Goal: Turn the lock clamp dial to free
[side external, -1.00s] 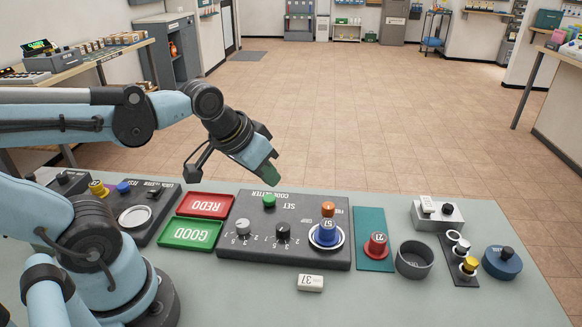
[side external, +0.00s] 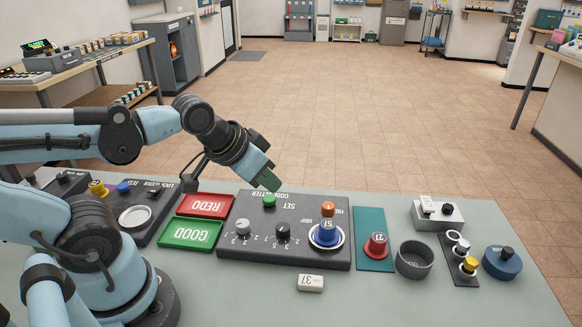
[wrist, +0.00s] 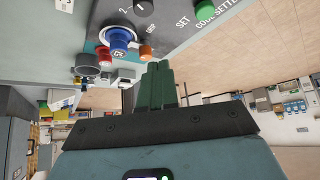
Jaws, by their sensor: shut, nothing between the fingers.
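The dark code setter panel (side external: 300,251) lies on the grey-green table. Near its right end, an orange knob (side external: 328,208), apparently the clamp dial, stands between the labels GRIP and FREE. Just in front is a blue lock marked 57 (side external: 326,234) in a round pale seat. The wrist view also shows the orange knob (wrist: 146,52) and the blue lock (wrist: 120,40). I cannot tell where the knob points. My gripper (side external: 271,184) is shut and empty, tilted downward above the panel's back edge near the green button (side external: 269,200), left of the orange knob and apart from it.
Red REDO (side external: 205,205) and green GOOD (side external: 191,233) trays lie left. A white block marked 37 (side external: 310,283) lies in front. A red lock (side external: 376,246) and dark cup (side external: 414,260) stand right.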

